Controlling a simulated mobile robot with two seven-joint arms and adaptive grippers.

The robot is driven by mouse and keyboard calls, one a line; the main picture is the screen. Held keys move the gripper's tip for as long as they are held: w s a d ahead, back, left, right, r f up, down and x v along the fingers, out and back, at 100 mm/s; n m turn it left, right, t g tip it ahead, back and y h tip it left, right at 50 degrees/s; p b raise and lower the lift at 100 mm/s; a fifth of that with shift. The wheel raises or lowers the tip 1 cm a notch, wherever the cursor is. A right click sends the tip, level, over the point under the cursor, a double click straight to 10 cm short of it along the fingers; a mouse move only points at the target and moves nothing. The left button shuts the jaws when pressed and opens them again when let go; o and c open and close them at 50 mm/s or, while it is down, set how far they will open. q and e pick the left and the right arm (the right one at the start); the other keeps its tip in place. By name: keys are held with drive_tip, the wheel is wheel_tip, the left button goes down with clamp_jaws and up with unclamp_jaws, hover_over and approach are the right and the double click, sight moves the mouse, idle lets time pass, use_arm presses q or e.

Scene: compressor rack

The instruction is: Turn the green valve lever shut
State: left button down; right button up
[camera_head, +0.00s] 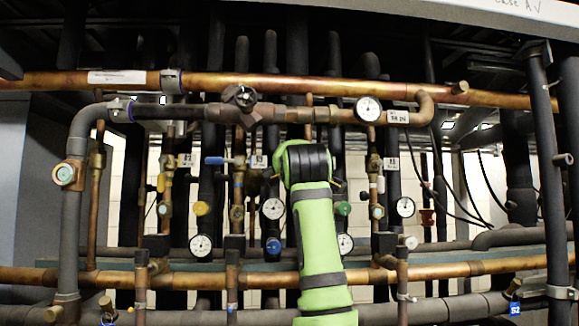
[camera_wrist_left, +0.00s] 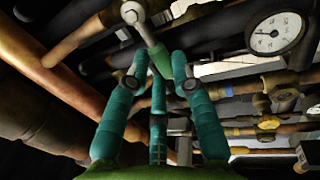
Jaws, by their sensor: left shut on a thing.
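In the left wrist view, the green valve lever (camera_wrist_left: 160,59) hangs from a metal stem below a pipe fitting. The fingers of my left gripper (camera_wrist_left: 156,70) are closed around its green grip, with fingers on both sides and one beneath. In the head view, a green and black arm of mine rises in the middle and hides the lever and the gripper. My right gripper is in neither view.
A white-faced gauge (camera_wrist_left: 276,33) is close by on the right in the wrist view. In the head view, a blue lever (camera_head: 215,160) and several gauges hang among dense vertical pipes. A copper pipe (camera_head: 300,84) crosses above my arm.

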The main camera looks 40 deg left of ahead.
use_arm(q)
drive_tip(key=shift+s+r, duration=0.1)
drive_tip(key=shift+r, duration=0.15)
drive_tip(key=c, duration=1)
unclamp_jaws()
drive_tip(key=shift+a+f, duration=0.15)
drive_tip(key=v, duration=1.2)
drive_tip(key=shift+f, duration=0.1)
